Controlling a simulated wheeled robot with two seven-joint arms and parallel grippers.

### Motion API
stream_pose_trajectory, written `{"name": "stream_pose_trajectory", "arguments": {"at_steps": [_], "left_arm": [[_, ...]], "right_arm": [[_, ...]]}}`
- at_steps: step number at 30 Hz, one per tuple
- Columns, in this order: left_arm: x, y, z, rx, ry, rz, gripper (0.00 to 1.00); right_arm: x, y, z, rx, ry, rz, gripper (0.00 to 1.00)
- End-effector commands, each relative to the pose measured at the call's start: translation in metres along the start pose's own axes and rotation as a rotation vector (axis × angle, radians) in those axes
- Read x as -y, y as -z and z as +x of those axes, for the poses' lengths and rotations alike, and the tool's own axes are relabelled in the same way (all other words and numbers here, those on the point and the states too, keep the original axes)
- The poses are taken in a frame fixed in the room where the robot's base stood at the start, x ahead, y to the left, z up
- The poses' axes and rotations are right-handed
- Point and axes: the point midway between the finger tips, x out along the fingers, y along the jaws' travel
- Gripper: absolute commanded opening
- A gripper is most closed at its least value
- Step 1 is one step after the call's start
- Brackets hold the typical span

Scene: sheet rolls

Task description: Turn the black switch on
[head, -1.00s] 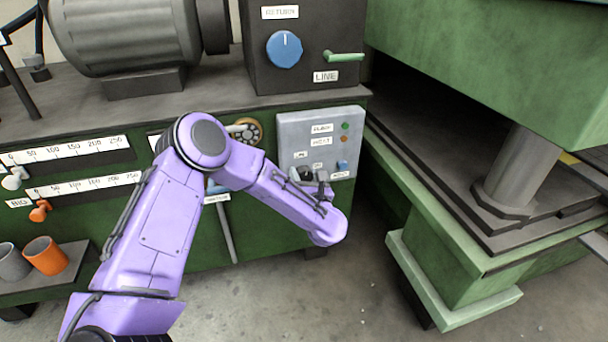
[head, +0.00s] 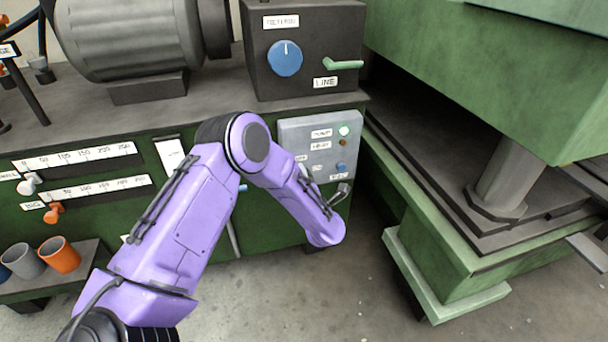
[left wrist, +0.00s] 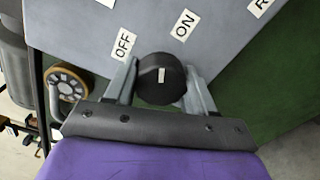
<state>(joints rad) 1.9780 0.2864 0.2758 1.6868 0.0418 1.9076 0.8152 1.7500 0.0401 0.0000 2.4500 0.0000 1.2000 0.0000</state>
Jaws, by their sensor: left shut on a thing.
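The black switch (left wrist: 161,84) is a round knob with a short white mark, on the grey control panel (head: 292,132). The left wrist view shows the mark pointing up the picture, between the OFF label (left wrist: 124,45) and the ON label (left wrist: 185,25). My left gripper (left wrist: 161,70) is shut on the knob, one finger on each side. In the head view my purple left arm covers the switch and most of the gripper. The panel's upper lamp (head: 344,131) glows pale green; the lamp below it is dull. My right gripper is not in view.
A small blue switch (head: 340,168) sits on the panel's right side. A black box with a blue dial (head: 285,58) and a green lever (head: 343,65) stands above. A green press (head: 480,90) is close on the right. Cups (head: 58,254) stand at lower left.

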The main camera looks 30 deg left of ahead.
Motion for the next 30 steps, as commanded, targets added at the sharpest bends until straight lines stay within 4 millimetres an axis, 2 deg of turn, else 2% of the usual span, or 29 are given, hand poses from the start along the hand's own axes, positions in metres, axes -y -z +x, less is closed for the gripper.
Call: {"name": "stream_pose_trajectory", "arguments": {"at_steps": [6, 15, 30], "left_arm": [[-0.001, -0.001, -0.001, 0.002, 0.003, 0.190, 0.24], [0.000, 0.000, -0.001, 0.001, 0.003, 0.380, 0.24], [0.001, 0.001, -0.001, 0.000, 0.004, 0.479, 0.23]], "right_arm": [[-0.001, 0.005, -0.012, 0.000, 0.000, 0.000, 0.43], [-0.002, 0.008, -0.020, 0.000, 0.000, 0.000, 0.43], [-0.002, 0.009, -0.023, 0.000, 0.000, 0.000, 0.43]]}}
